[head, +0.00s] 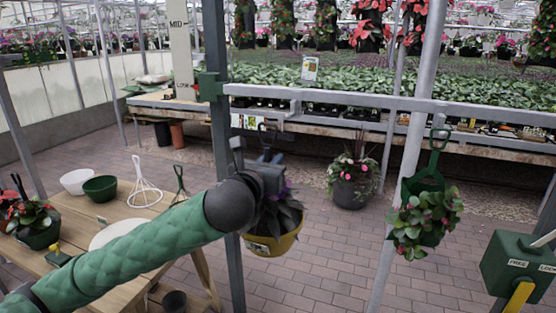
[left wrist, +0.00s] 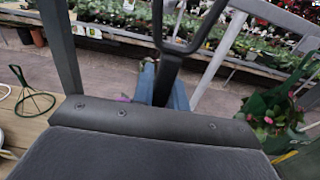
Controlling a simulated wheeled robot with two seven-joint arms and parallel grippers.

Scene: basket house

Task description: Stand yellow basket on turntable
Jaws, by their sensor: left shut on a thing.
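The yellow basket (head: 275,246) holds a dark-leaved plant with purple flowers. It hangs upright beside the post, clear of the floor. My left gripper (head: 268,168) is above it, shut on its dark handle, whose loop sticks up over the jaws. The handle (left wrist: 170,62) also rises in front of the gripper in the left wrist view, where the basket body is mostly hidden. A pale round disc (head: 116,233), which looks like the turntable, lies on the wooden table, bare where visible and partly covered by my left arm. My right gripper is out of view.
White and green bowls (head: 100,188), a white wire cone (head: 144,184) and a potted red-flowered plant (head: 38,228) stand on the table. A post (head: 219,120) and rail (head: 350,100) stand close. A green basket (head: 422,183) hangs right, near a green lever box (head: 517,263).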

